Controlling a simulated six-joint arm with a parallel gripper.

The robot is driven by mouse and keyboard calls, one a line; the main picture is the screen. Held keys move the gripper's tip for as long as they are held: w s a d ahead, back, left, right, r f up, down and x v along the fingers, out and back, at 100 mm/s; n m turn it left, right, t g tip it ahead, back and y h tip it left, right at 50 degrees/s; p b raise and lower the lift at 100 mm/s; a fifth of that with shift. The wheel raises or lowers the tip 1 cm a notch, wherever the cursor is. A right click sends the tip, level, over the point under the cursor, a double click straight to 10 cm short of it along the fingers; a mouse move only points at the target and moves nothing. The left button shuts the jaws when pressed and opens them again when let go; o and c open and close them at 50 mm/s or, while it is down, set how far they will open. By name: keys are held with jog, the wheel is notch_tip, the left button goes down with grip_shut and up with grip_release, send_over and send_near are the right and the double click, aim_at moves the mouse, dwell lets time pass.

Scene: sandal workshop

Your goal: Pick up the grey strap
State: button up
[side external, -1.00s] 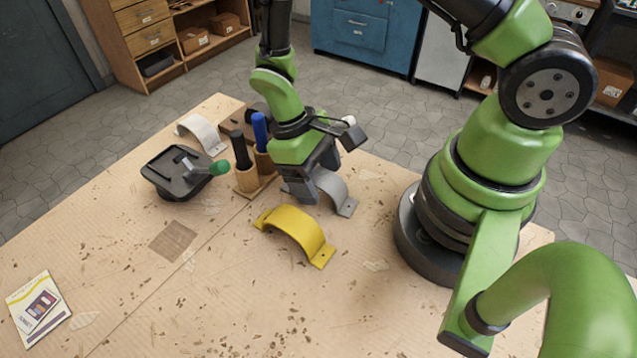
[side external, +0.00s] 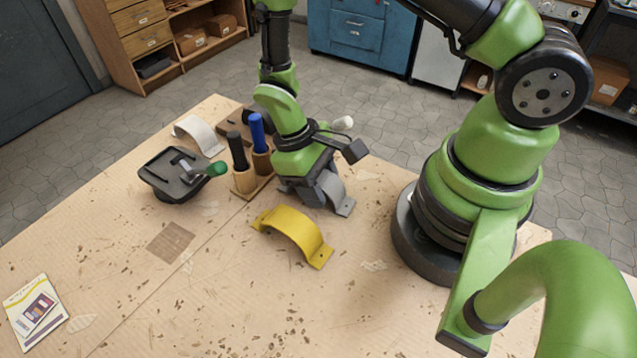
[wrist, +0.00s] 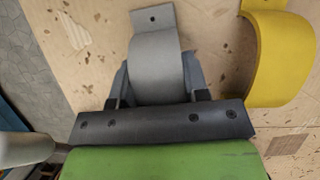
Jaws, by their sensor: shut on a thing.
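The grey strap (wrist: 156,62) is a curved band with a flat, holed end tab. In the wrist view it lies between my two fingers, which close on its sides. In the side external view the strap (side external: 335,192) shows just right of my gripper (side external: 308,197), at table height; its far end is hidden behind the gripper. I cannot tell whether it touches the table. The yellow strap (side external: 297,231) lies arched on the table in front of the gripper, apart from it. It also shows at the right of the wrist view (wrist: 275,55).
A wooden holder with a black-handled tool (side external: 238,152) and a blue-handled tool (side external: 258,133) stands close left of my gripper. A white strap (side external: 201,135) and a black tray (side external: 160,185) with a green-handled hammer (side external: 214,169) are further left. The front table is mostly clear.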

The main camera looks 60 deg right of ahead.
jog(key=r, duration=0.9)
jog(key=shift+w+d+r, duration=0.2)
jog(key=shift+w+r, duration=0.05)
jog(key=w+d+r+m, duration=0.1)
jog(key=w+d+r, duration=0.55)
jog(key=d, duration=0.35)
notch_tip(320, 180, up, 6)
send_over(328, 183)
jog(key=w, duration=0.2)
jog(key=f, duration=1.7)
jog(key=shift+s, duration=0.3)
jog(key=shift+f, duration=2.5)
